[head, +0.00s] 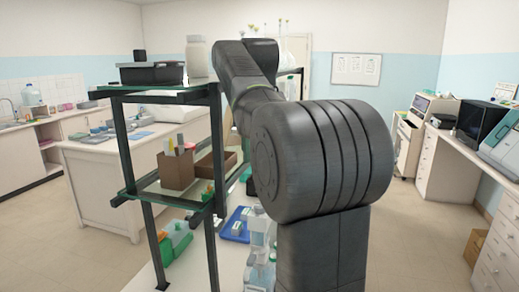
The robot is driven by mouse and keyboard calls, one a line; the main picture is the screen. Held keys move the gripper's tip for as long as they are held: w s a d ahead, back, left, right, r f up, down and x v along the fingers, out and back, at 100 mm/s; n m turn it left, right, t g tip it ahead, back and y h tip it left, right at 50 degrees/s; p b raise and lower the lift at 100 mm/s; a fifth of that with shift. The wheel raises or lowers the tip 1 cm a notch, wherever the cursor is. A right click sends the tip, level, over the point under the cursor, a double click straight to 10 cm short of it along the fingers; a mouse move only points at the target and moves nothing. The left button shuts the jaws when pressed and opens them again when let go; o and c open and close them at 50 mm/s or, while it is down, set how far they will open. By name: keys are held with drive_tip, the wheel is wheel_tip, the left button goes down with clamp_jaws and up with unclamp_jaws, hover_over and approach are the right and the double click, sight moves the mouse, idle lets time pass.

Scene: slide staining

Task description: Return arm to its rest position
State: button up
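My arm fills the middle of the head view, its dark grey links rising from the bottom and bending up and to the left, away from the camera. My gripper is not visible; it is hidden behind the arm links or outside the frame. I cannot tell whether it holds anything.
A dark-framed shelf (129,150) with glass levels stands just left of my arm. It bears a black box (151,74), a white bottle (197,58) and a brown box (177,170). A blue tray (236,226) lies lower down. Open floor (414,245) shows at right, before a counter with drawers.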

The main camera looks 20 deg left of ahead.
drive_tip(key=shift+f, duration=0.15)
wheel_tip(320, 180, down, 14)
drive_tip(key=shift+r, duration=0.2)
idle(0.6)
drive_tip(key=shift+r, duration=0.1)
